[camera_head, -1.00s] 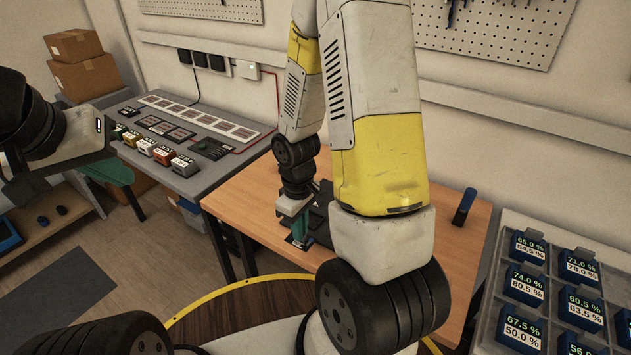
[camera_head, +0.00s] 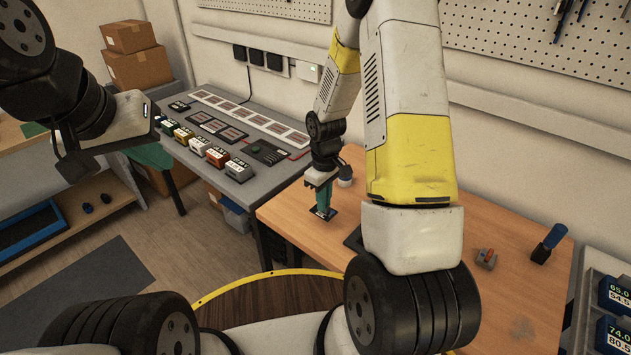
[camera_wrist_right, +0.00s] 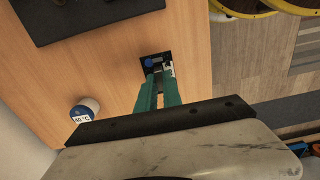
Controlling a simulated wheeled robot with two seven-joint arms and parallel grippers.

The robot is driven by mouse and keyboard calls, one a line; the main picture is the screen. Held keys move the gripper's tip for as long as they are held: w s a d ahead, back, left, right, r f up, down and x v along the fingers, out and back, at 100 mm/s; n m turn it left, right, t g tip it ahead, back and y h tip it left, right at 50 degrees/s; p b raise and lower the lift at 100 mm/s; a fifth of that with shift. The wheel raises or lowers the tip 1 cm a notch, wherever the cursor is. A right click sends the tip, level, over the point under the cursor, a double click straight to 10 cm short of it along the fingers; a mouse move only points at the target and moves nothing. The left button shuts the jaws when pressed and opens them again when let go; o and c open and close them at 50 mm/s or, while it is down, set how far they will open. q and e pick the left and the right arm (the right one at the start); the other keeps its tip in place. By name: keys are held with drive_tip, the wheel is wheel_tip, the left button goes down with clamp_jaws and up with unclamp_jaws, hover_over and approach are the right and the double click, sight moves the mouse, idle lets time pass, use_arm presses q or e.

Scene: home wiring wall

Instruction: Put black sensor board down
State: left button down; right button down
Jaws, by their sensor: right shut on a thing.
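The black sensor board (camera_head: 322,214) is a small dark square with a blue round part, at the left part of the wooden table. My right gripper (camera_head: 325,203) points down with green fingers shut on it. In the right wrist view the board (camera_wrist_right: 152,62) shows at the tips of the gripper (camera_wrist_right: 160,85). It is level and at or just above the tabletop; I cannot tell if it touches. My left gripper (camera_head: 152,157) is at the left, away from the table, partly hidden by its own wrist; its jaw state is unclear.
The wooden table (camera_head: 285,208) is bare around the board. A white round thing marked 40 °C (camera_wrist_right: 84,109) stands near it. A dark flat thing (camera_wrist_right: 85,15) lies farther off. A grey bench (camera_head: 258,178) with modules is at left; a blue-handled tool (camera_head: 549,243) stands right.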

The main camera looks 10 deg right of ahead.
drive_tip(key=w, duration=0.5)
drive_tip(key=shift+d+f, duration=0.2)
drive_tip(key=shift+f, duration=0.05)
drive_tip(key=shift+s+f, duration=0.1)
drive_tip(key=shift+f, duration=1.65)
drive_tip(key=shift+f, duration=0.15)
drive_tip(key=c, duration=1.5)
unclamp_jaws()
